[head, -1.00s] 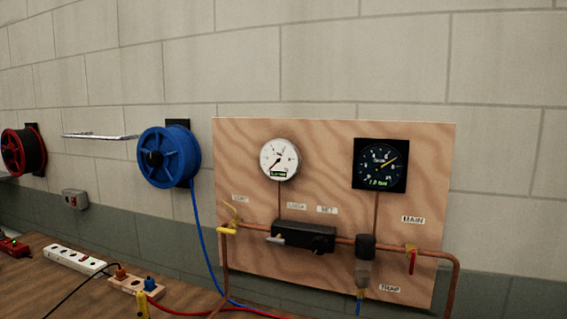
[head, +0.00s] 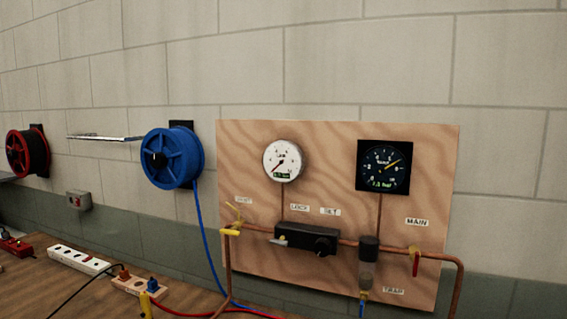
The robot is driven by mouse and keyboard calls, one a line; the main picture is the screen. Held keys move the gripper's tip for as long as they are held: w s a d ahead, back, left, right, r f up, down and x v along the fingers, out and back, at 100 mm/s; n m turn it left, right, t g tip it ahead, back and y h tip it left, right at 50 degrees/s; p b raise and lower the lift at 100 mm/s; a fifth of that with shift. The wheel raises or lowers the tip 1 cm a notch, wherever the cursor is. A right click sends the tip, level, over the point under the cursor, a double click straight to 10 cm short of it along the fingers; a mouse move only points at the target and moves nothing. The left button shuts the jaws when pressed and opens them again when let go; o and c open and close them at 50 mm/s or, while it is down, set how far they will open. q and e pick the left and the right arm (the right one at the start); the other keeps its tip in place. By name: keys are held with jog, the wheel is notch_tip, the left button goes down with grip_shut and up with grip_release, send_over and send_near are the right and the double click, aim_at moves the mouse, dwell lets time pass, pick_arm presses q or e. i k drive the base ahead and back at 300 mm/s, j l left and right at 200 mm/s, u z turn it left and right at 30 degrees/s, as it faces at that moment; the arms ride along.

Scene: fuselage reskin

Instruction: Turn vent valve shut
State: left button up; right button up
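A plywood panel (head: 330,160) on the wall carries copper pipework and valves. At its left edge, under a small label too blurred to read surely, is a valve with a yellow handle (head: 231,232). At the right, below the MAIN label (head: 417,222), a valve has a red handle (head: 416,264) hanging down. A black regulator block (head: 306,239) with a grey lever sits between, under the LOCK and SET labels. A white round gauge (head: 284,161) and a black square gauge (head: 383,166) are above. Neither of my grippers shows in the head view.
A blue hose reel (head: 172,158) and a red reel (head: 27,152) hang left of the panel. A wooden bench (head: 40,287) at lower left holds a white power strip (head: 78,260), a wooden socket block (head: 138,286) and cables. A blue hose runs down beside the panel.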

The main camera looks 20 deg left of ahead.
aim_at(232, 232)
jog(key=i+j+z, duration=0.15)
jog(key=j, duration=0.6)
jog(key=j+z, duration=0.15)
jog(key=j, duration=0.55)
